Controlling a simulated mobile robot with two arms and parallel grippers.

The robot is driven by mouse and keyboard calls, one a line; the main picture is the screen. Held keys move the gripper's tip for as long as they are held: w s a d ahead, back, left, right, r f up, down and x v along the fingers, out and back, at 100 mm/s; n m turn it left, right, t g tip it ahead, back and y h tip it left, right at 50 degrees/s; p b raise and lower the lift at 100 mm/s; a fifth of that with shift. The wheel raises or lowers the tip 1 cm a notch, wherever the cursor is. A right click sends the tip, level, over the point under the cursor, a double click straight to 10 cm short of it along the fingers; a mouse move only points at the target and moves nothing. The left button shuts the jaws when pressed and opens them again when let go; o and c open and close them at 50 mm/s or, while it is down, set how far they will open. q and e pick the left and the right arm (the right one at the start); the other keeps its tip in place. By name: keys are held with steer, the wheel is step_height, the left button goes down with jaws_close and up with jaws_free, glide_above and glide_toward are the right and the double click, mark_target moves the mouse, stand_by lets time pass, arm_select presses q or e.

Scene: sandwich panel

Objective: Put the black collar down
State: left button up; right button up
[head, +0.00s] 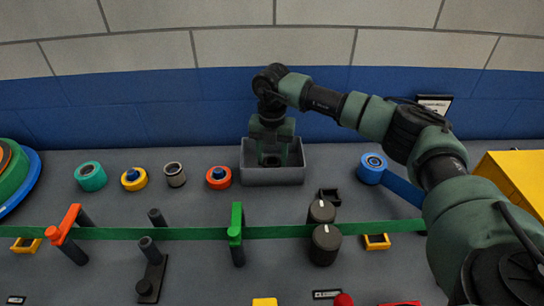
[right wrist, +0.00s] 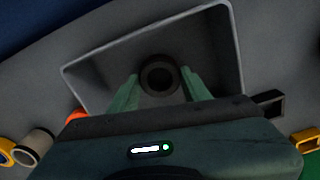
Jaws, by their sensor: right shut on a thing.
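The black collar (right wrist: 146,77) is a short dark ring with a round hole, seen end-on in the right wrist view. My right gripper (head: 272,150) reaches down from above into the grey open bin (head: 271,177), near the back wall. In the right wrist view its two green fingers stand on either side of the collar, shut on it. The collar is within the bin's outline; I cannot tell whether it touches the bin floor. My left gripper is not in view.
Left of the bin stand an orange ring (head: 218,178), a grey sleeve (head: 174,174), a yellow ring (head: 133,179) and a teal ring (head: 90,176). A blue tape roll (head: 371,168) is to the right. A green strap (head: 185,233) crosses in front, past posts and dark rollers (head: 326,246).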

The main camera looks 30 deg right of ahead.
steer(key=o, duration=1.5)
steer(key=shift+f, duration=0.1)
steer(key=shift+c, duration=0.2)
step_height(320, 180, up, 12)
steer(key=b, duration=0.1)
steer(key=shift+b, duration=0.3)
steer(key=shift+r, duration=0.2)
